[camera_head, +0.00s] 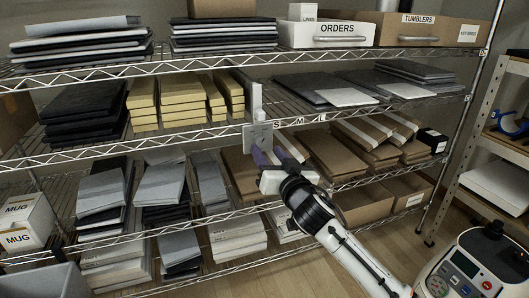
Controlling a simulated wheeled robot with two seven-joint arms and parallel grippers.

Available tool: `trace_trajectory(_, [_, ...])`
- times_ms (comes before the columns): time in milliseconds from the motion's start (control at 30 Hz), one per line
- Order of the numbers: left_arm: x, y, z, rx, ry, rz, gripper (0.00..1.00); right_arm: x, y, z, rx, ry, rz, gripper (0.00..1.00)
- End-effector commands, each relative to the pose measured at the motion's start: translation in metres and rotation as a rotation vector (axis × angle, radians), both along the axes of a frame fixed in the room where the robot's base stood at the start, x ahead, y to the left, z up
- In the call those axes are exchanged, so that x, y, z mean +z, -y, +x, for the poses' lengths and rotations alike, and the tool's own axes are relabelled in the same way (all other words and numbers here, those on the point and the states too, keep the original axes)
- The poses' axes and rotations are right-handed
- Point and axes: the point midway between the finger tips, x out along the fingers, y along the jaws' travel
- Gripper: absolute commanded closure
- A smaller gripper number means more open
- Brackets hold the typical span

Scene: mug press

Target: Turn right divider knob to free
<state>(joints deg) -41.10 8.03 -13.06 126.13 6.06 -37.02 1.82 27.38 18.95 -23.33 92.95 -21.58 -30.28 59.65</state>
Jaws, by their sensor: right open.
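A pale upright divider (257,101) stands on the middle wire shelf, right of the yellow boxes. A light grey plate (257,137) hangs at its foot on the shelf's front edge. My right gripper (266,157) is open, just below and in front of this plate, its arm coming in from the lower right. Purple-tinted finger parts show beside the plate. The knob is not clear at this size, and the gripper may hide it. I cannot tell whether the fingers touch it. My left gripper is out of view.
Yellow boxes (165,105) stand left of the divider; flat grey packs (345,88) lie to its right. MUG boxes (22,225) are at far left. A white device with buttons (466,268) stands at lower right.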

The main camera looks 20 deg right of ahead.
Motion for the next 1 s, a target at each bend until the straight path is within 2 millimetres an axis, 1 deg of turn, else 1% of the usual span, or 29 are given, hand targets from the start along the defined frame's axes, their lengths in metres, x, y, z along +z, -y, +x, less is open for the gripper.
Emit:
trace_trajectory(33, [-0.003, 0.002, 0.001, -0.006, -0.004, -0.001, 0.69, 0.0, 0.0, 0.009, -0.001, 0.002, -0.001, 0.57])
trace_trajectory(100, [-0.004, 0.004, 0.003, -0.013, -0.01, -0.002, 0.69, -0.001, -0.001, 0.018, 0.0, 0.001, -0.001, 0.57])
trace_trajectory(233, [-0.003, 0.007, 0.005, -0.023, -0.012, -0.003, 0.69, 0.0, -0.001, 0.028, 0.0, 0.0, 0.0, 0.57])
trace_trajectory(367, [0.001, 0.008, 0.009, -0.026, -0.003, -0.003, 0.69, 0.0, -0.001, 0.032, 0.0, 0.0, 0.0, 0.57])
trace_trajectory(567, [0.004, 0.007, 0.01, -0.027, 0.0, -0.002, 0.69, 0.0, -0.001, 0.032, 0.0, -0.001, 0.0, 0.57])
trace_trajectory(600, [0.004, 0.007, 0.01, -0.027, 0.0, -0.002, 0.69, 0.0, -0.001, 0.032, 0.0, -0.001, 0.0, 0.58])
trace_trajectory(633, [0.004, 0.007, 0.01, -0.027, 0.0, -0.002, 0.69, 0.0, -0.001, 0.032, 0.0, -0.001, 0.0, 0.63])
trace_trajectory(833, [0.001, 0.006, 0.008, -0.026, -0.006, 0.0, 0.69, 0.0, -0.001, 0.032, 0.0, -0.001, 0.0, 0.97])
trace_trajectory(1000, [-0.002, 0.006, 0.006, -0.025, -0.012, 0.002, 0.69, 0.0, -0.001, 0.032, 0.0, -0.001, -0.005, 0.98])
